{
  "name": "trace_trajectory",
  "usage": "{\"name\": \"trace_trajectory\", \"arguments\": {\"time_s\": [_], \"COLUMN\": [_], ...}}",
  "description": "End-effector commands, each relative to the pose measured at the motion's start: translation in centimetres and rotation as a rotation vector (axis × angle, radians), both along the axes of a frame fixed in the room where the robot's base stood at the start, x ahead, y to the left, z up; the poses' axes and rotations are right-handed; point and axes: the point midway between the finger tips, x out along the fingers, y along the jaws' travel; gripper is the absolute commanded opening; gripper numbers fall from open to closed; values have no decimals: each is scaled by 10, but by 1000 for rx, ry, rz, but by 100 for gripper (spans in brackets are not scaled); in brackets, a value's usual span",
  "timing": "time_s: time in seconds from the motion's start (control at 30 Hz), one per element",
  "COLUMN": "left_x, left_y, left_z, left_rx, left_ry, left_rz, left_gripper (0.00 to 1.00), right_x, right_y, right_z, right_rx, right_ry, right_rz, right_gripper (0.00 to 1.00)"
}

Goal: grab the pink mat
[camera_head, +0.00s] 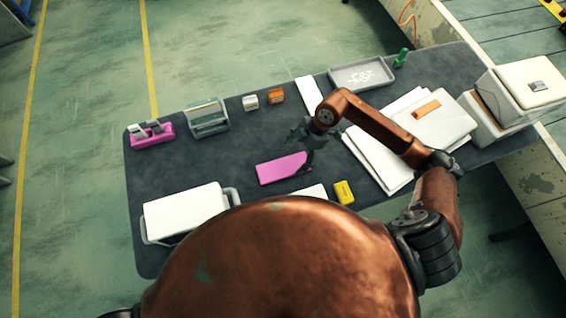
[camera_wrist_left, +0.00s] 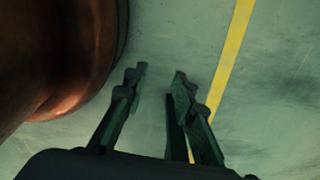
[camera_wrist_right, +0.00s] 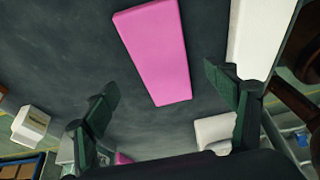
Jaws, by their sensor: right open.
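The pink mat (camera_head: 280,169) lies flat on the dark tabletop near its middle. It also shows in the right wrist view (camera_wrist_right: 157,45) as a long, tapered pink slab. My right gripper (camera_head: 308,145) is above the table by the mat's right end and hides a little of it. In the right wrist view its two fingers (camera_wrist_right: 163,84) are spread apart with nothing between them, and the mat lies beyond them. My left gripper (camera_wrist_left: 160,73) is empty over the green floor, its fingers apart. It does not show clearly in the head view.
A yellow block (camera_head: 344,192) lies right of the mat. A white lidded case (camera_head: 185,211) is front left, a pink holder (camera_head: 151,138) back left. White sheets (camera_head: 375,160) and white boxes (camera_head: 522,88) fill the right side. A grey tray (camera_head: 347,82) is behind.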

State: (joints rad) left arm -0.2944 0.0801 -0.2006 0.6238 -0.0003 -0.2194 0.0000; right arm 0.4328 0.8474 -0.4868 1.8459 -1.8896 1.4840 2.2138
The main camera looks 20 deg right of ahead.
Motion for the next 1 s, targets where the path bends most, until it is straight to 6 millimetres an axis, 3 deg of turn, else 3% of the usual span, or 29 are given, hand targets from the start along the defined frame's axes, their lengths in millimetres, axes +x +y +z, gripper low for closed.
{"name": "trace_trajectory", "arguments": {"time_s": [0.27, 0.5, 0.73, 1.0], "left_x": [-21, -14, -4, -6], "left_y": [0, 0, -1, 0], "left_z": [-4, -8, -8, -8], "left_rx": [1, 0, 0, 0], "left_ry": [27, 19, 5, 8], "left_rz": [5, 3, 1, 2], "left_gripper": [25, 25, 25, 25], "right_x": [-1, -3, -2, -2], "right_y": [18, 34, 35, 35], "right_z": [-21, -51, -53, -53], "right_rx": [4, 2, 2, 1], "right_ry": [1, 1, -2, -1], "right_rz": [7, 6, 7, 6], "right_gripper": [78, 78, 78, 61]}}
